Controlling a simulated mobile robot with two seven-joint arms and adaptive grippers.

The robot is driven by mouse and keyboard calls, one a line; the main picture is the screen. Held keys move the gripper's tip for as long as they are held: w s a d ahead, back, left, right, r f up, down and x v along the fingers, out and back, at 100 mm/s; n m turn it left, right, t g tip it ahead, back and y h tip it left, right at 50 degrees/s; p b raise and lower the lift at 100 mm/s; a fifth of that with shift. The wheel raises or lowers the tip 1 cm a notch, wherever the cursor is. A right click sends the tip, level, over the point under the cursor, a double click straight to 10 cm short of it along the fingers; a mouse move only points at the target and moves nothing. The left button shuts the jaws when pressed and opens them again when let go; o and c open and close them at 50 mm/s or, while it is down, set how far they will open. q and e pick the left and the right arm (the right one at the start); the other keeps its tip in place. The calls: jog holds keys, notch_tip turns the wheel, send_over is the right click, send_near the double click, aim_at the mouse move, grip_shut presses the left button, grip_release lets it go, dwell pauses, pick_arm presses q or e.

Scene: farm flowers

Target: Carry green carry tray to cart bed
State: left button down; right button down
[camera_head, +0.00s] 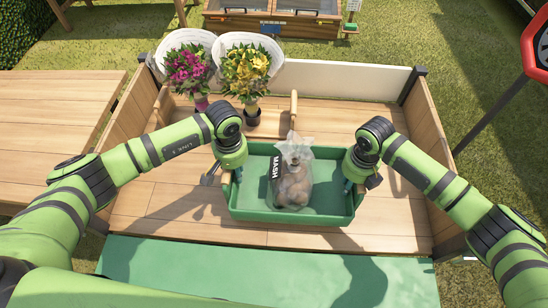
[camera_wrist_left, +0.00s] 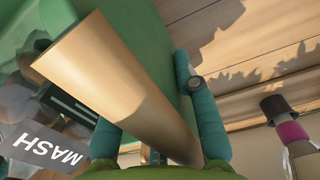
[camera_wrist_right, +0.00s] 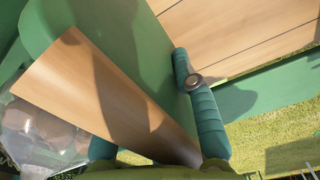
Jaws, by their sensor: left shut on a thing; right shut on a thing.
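The green carry tray (camera_head: 290,216) is over the wooden cart bed (camera_head: 170,205), near its front middle. I cannot tell whether its base touches the boards. A clear bag labelled MASH (camera_head: 295,185) lies in the tray; it also shows in the left wrist view (camera_wrist_left: 45,145). My left gripper (camera_head: 230,180) is shut on the tray's left wooden handle (camera_wrist_left: 115,80). My right gripper (camera_head: 352,178) is shut on its right wooden handle (camera_wrist_right: 100,95). In both wrist views the fingers straddle a handle, with the tips partly hidden behind it.
Magenta (camera_head: 190,70) and yellow (camera_head: 246,72) wrapped bouquets stand at the back left of the bed. A wooden holder (camera_head: 270,118) is behind the tray. Side boards (camera_head: 424,115) border the bed. Bare boards lie left and right of the tray. A wooden table (camera_head: 60,115) is left.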

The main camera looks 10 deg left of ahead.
pick_arm(q)
jog(key=shift+f, duration=0.15)
pick_arm(e)
jog(key=shift+f, duration=0.15)
